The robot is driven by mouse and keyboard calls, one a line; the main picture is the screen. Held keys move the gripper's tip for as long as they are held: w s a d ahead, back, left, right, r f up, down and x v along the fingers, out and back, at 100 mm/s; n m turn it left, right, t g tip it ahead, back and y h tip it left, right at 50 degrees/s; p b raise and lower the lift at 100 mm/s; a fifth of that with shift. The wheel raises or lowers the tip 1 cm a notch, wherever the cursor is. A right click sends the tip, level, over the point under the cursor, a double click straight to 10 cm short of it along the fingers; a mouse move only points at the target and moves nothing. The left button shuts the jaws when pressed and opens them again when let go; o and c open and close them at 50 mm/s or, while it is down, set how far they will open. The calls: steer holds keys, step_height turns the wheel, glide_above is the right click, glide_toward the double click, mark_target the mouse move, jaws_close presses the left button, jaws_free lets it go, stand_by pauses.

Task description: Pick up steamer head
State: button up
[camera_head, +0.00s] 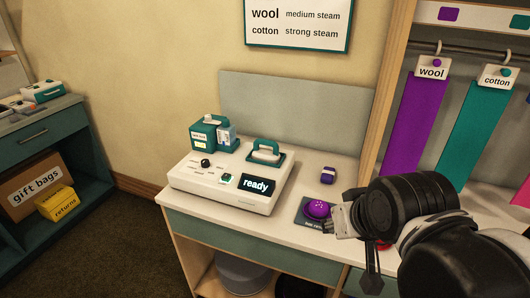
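The steamer head looks to be the teal-handled piece with a pale body (265,151). It rests upright at the back right of a white steamer unit (222,190), whose dark screen reads "ready". The unit stands on the white counter. My gripper (343,220) is at the right, beyond the unit's right side and well apart from the teal handle. It is beside a purple domed object (317,208). My dark wrist hides much of the gripper, so its finger opening is unclear.
A teal box (203,135) stands behind the unit. A small purple item (328,175) lies on the counter (300,165). Purple (420,130) and teal (470,140) fabric strips hang at the right, tagged "wool" and "cotton". A grey panel (290,105) backs the counter.

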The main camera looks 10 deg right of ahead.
steer(key=o, duration=0.9)
steer(key=shift+c, duration=0.2)
